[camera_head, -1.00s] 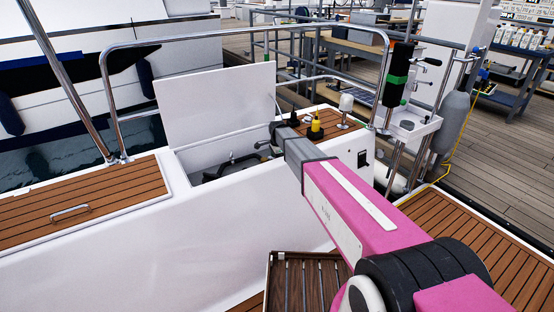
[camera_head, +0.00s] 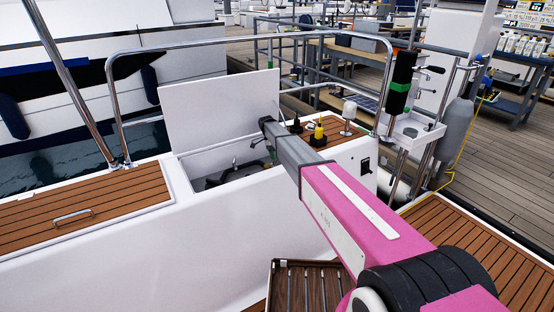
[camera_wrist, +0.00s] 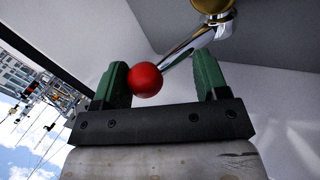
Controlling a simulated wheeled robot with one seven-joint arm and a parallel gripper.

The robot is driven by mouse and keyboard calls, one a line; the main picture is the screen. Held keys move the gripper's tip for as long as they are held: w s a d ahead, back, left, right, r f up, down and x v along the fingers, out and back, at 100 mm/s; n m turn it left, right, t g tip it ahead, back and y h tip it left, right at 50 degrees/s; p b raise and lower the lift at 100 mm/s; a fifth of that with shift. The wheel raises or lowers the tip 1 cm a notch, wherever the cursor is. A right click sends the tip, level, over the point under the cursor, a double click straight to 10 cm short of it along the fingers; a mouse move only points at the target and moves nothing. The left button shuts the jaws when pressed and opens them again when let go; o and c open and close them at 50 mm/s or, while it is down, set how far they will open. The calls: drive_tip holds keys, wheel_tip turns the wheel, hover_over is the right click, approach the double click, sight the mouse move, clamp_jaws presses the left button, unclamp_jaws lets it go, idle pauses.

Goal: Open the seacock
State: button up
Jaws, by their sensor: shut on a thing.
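The seacock's chrome lever (camera_wrist: 190,44) shows in the wrist view, running from a brass-coloured fitting (camera_wrist: 213,4) at the top to a red ball knob (camera_wrist: 146,80). My gripper (camera_wrist: 162,66) has green fingers and is shut on the lever at its knob end. The knob lies between the fingers, close against the left one. The right finger looks apart from the knob. In the head view the gripper is hidden by my arm and the locker edge.
The white locker (camera_head: 182,187) has its lid (camera_head: 220,108) standing open, with dark fittings inside. A yellow-topped object (camera_head: 319,130) and a white-topped post (camera_head: 350,108) stand right of my arm. A steel rail (camera_head: 240,30) runs behind.

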drive_tip(key=shift+f+g, duration=0.2)
drive_tip(key=shift+g, duration=0.2)
drive_tip(key=o, duration=1.2)
drive_tip(key=shift+w, duration=0.1)
drive_tip(key=shift+o, duration=0.2)
drive_tip(key=shift+r, duration=0.15)
